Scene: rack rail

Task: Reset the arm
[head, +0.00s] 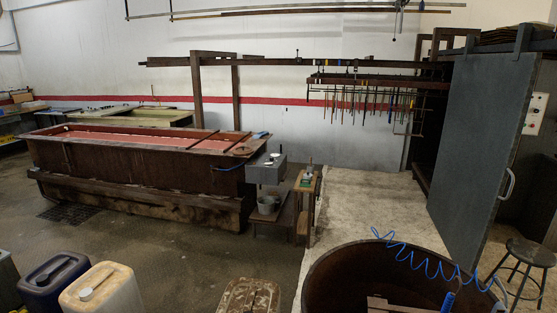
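Neither my arm nor my gripper shows in the head view, so I cannot see whether the gripper is open or shut. A long dark rack rail (270,62) runs across the back on brown posts. A shorter lower rail (375,82) at its right carries several thin hanging tools or hooks (352,102).
A long rusty tank (140,165) stands at left centre. A round vat (335,279) with a blue coiled hose (425,256) is at the front right. Jerrycans (103,290) stand at the front left. A grey door (482,140) and stool (530,252) are at right. Middle floor is open.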

